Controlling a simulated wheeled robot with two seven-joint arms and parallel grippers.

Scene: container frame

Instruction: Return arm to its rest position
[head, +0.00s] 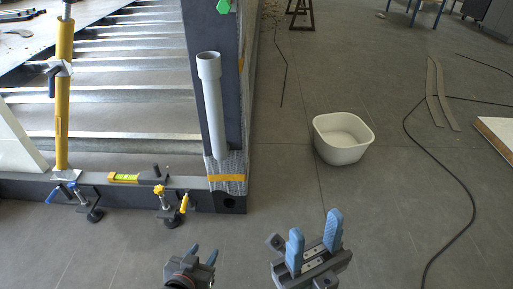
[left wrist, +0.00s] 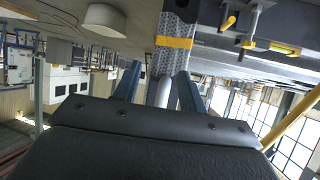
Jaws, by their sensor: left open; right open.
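My left gripper (head: 203,254) is low in the head view, left of centre, in front of the frame's corner. Its jaws are open and nothing shows between them in that view. In the left wrist view its two blue fingers (left wrist: 158,88) stand apart, with a grey pipe (left wrist: 160,91) seen between them; I cannot tell how far off the pipe is. My right gripper (head: 315,240) is at the bottom, right of centre, over the bare floor. Its blue fingers are apart and empty.
The dark container frame (head: 228,201) fills the left, with a grey pipe (head: 212,105) leaning upright at its corner post. Clamps (head: 172,207) and a small level (head: 125,177) sit on the lower beam. A white tub (head: 342,150) stands on clear floor; a black cable (head: 455,185) lies right.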

